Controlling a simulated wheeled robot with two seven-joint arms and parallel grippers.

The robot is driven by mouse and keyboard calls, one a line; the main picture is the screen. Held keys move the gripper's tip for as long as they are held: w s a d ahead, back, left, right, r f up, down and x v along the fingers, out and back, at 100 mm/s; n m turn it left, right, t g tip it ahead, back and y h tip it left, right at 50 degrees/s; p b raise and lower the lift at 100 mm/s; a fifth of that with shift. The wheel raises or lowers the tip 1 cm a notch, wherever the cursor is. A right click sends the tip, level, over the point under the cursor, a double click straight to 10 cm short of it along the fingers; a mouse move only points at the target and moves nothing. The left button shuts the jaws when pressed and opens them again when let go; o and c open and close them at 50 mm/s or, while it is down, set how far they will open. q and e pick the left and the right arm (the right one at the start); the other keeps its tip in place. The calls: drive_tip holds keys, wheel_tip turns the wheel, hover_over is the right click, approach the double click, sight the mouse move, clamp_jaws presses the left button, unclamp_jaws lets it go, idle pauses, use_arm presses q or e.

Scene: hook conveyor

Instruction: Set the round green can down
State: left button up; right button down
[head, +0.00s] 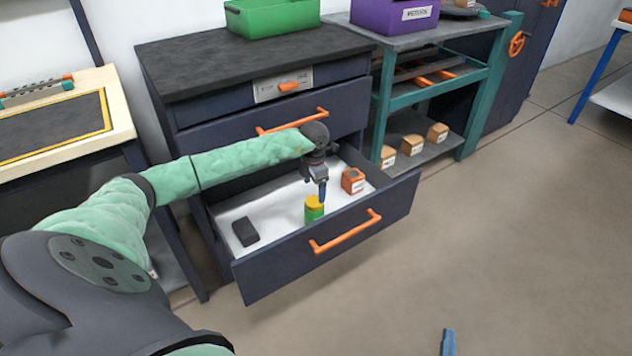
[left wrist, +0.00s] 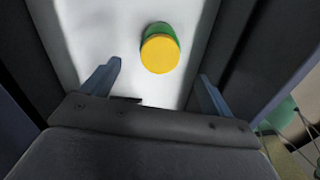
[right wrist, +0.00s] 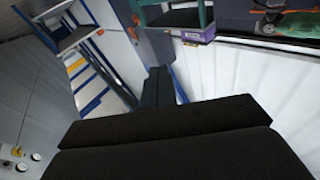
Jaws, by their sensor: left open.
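The round green can (head: 314,211) with a yellow top stands upright on the white floor of the open drawer (head: 345,243), near its front wall. In the left wrist view the can (left wrist: 160,50) shows its yellow top, with a strip of green side behind it. My left gripper (head: 322,192) points down into the drawer just above and beside the can. Its blue fingers (left wrist: 159,69) are spread wide, with the can ahead of the gap and nothing gripped. My right gripper (right wrist: 160,75) is away from the drawer, its fingers together and empty; a blue fingertip shows at the bottom of the head view (head: 447,343).
In the drawer lie a black block (head: 245,232) on the left and an orange labelled box (head: 353,181) on the right. The cabinet top (head: 190,68) holds a green bin (head: 272,17). A teal-framed shelf (head: 385,105) stands to the right. The floor in front is clear.

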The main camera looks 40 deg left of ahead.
use_arm(q)
drive_tip(key=shift+r+p, duration=0.3)
drive_tip(key=shift+r, duration=0.6)
use_arm(e)
wheel_tip(320, 180, down, 8)
drive_tip(key=s+g, duration=0.2)
drive_tip(key=g, duration=0.1)
drive_tip(key=shift+d+f+h, duration=0.15)
drive_tip(key=shift+d+h, duration=0.15)
drive_tip(key=shift+d, duration=0.15)
